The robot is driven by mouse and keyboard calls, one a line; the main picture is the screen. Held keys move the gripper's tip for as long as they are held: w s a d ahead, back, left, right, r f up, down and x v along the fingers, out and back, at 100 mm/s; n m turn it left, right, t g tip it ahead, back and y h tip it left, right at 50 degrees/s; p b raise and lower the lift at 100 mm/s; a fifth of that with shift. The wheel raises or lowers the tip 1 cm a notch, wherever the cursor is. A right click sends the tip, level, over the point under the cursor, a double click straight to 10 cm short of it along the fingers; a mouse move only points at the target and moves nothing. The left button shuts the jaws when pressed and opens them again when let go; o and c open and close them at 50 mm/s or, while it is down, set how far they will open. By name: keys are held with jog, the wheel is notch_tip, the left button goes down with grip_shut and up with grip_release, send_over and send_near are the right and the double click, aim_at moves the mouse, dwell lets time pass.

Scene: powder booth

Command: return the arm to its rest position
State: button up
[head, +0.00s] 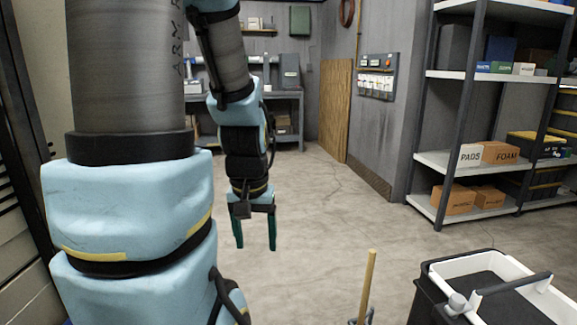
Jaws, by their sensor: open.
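My arm hangs at the left of the head view, with light blue joints and grey links. It bends downward at the front. My gripper (256,232) points down in front of the concrete floor. Its two dark green fingers are apart, and nothing shows between them. It appears clear of everything around it.
A black bin with a white rim (440,268) stands at the lower right. A wooden handle (367,285) rises beside it. Metal shelves (440,161) with boxes stand at the right. A workbench (287,95) and a plywood sheet (335,110) are at the back. The middle floor (330,200) is clear.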

notch_tip(320, 180, up, 14)
jog(key=p, duration=1.1)
jog(key=shift+p, duration=0.35)
